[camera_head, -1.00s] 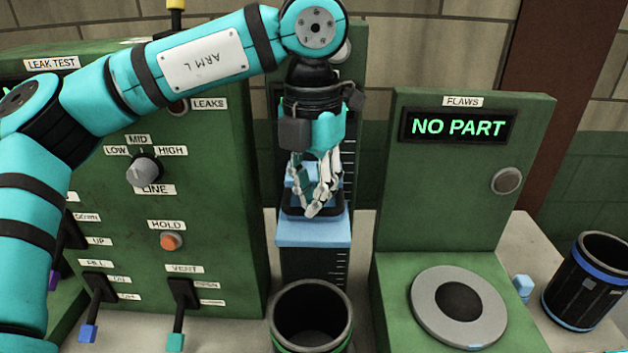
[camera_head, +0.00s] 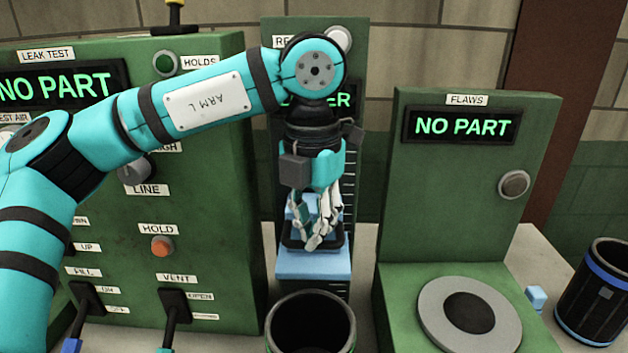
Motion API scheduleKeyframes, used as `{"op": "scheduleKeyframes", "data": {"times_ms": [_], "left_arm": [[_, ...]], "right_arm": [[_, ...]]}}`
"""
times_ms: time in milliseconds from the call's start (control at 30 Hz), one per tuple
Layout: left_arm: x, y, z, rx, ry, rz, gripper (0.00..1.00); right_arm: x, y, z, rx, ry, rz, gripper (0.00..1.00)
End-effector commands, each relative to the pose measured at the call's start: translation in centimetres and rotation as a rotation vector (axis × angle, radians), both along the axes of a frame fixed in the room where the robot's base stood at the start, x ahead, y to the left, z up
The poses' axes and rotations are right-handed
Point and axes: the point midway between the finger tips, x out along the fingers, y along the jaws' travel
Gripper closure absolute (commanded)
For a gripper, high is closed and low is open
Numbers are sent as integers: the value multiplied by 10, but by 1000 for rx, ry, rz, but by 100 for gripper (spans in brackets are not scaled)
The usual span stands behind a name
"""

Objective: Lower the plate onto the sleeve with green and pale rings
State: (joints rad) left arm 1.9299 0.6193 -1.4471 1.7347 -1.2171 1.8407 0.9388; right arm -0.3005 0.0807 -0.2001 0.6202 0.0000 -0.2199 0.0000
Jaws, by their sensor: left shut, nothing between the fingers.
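The light blue plate (camera_head: 313,265) sits in front of the tall green post with a scale, with a black handle (camera_head: 338,240) on it. My left gripper (camera_head: 314,246) points down at the handle with its fingers shut and nothing seen between them. Whether the fingers touch the handle I cannot tell. A black open-topped sleeve (camera_head: 311,308) stands below and in front of the plate, apart from it in the picture. Its lower part, including most of its rings, is cut off by the frame. My right gripper is not in view.
The leak test panel (camera_head: 225,260) with levers and knobs stands left. The flaws station (camera_head: 390,215) stands right, its screen reading NO PART and its round grey ring (camera_head: 435,315) empty. Another black sleeve with a blue ring (camera_head: 608,270) and a small blue block (camera_head: 537,297) are far right.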

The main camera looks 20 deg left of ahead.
Motion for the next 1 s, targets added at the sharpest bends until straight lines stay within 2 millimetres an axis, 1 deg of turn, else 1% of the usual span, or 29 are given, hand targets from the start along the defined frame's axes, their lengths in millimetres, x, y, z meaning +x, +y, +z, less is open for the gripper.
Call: {"op": "scheduleKeyframes", "data": {"times_ms": [33,900,933,1000], "left_arm": [[0,0,-7,0,1,0,100],[0,0,-59,0,1,0,100],[0,0,-61,0,1,0,100],[0,0,-57,0,1,0,100]], "right_arm": [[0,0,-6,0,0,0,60],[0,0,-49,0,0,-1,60],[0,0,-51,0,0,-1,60],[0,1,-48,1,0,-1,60]]}}
